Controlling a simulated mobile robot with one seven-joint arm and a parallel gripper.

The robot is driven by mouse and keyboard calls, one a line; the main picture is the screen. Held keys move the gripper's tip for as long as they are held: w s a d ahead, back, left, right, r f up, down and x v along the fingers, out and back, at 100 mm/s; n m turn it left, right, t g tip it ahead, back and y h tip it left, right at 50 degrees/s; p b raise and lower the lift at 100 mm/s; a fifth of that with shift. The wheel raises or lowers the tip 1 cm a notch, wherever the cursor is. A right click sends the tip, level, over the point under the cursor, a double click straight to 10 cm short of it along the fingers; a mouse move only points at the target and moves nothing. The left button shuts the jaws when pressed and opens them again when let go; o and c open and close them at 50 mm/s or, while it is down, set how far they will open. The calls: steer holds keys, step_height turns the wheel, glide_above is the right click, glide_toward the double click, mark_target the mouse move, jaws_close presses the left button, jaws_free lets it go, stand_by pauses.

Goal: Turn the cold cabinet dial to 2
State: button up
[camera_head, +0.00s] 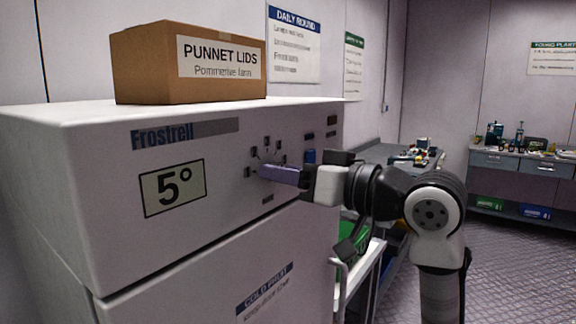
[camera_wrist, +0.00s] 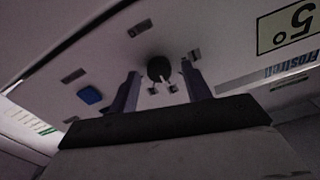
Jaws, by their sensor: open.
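The white cold cabinet (camera_head: 110,250) fills the left of the head view, marked Frostrell, with a display reading 5° (camera_head: 173,187). Its dark round dial (camera_wrist: 159,68) shows in the wrist view, with small marks around it. The number the dial points to is not readable. My gripper (camera_head: 268,172) reaches the front panel from the right, and its fingers hide the dial in the head view. In the wrist view my gripper (camera_wrist: 160,72) is open, with one finger on each side of the dial and gaps visible between them.
A cardboard box of punnet lids (camera_head: 150,65) stands on the cabinet top. A blue panel piece (camera_wrist: 89,95) lies beside the dial area. A trolley (camera_head: 358,270) stands right of the cabinet. Benches with items (camera_head: 500,163) line the back; the floor at right is clear.

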steer(key=shift+a, duration=0.1)
steer(key=shift+c, duration=0.5)
steer(key=c, duration=0.9)
steer(key=shift+n+b, duration=2.3)
steer(key=shift+n, duration=1.6)
